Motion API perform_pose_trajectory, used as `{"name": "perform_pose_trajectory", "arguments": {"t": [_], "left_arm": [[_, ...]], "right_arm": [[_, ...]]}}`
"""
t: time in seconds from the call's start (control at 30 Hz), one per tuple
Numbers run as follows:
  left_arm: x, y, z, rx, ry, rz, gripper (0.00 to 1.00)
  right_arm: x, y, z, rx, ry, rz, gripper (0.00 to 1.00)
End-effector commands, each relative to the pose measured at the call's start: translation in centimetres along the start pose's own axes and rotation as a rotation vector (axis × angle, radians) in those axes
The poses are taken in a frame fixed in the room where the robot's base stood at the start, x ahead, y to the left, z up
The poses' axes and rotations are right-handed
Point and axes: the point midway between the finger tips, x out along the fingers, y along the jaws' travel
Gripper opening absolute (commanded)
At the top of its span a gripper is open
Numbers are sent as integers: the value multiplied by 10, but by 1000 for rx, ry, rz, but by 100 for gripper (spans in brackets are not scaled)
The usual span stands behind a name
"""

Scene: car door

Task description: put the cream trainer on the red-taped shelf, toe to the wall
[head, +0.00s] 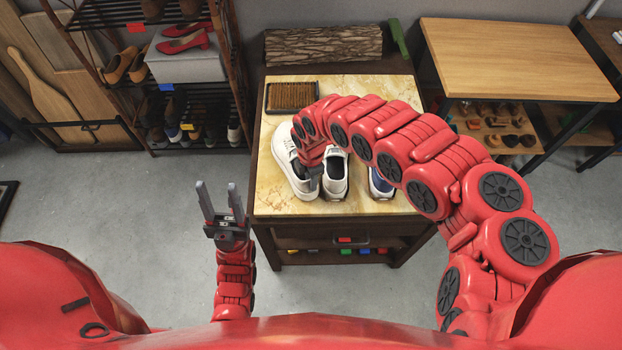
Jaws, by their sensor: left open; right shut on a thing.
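A pale cream-white trainer (284,160) stands at the left of the marble-look table top (270,206). My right gripper (313,178) reaches down between the two, shut, apparently on the left trainer's heel end; my arm hides part of the contact. My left gripper (221,205) is open and empty, pointing up, left of the table over the floor. The shoe rack (234,60) stands at upper left; a red tape piece (136,27) marks the edge of its upper shelf.
A blue-and-white shoe (381,186) stands right of the trainers, partly behind my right arm. The rack also holds brown shoes (117,65) and red heels (184,39) on a grey box. Floor between rack and table is clear.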

Motion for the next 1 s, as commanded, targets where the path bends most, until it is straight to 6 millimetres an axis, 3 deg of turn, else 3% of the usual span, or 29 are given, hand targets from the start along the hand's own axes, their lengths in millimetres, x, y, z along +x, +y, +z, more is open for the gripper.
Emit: {"name": "perform_pose_trajectory", "arguments": {"t": [0.2,0.23,0.4,0.77,1.0], "left_arm": [[-2,0,0,0,0,0,50],[-2,0,0,0,0,0,50],[-1,0,0,0,0,0,50],[0,0,0,0,0,0,50],[-2,0,0,0,0,0,50]], "right_arm": [[2,1,0,0,0,2,0],[2,0,0,0,0,1,28],[1,0,0,0,0,1,56],[-4,1,0,0,-1,2,56],[-42,2,3,1,-5,8,56]]}}
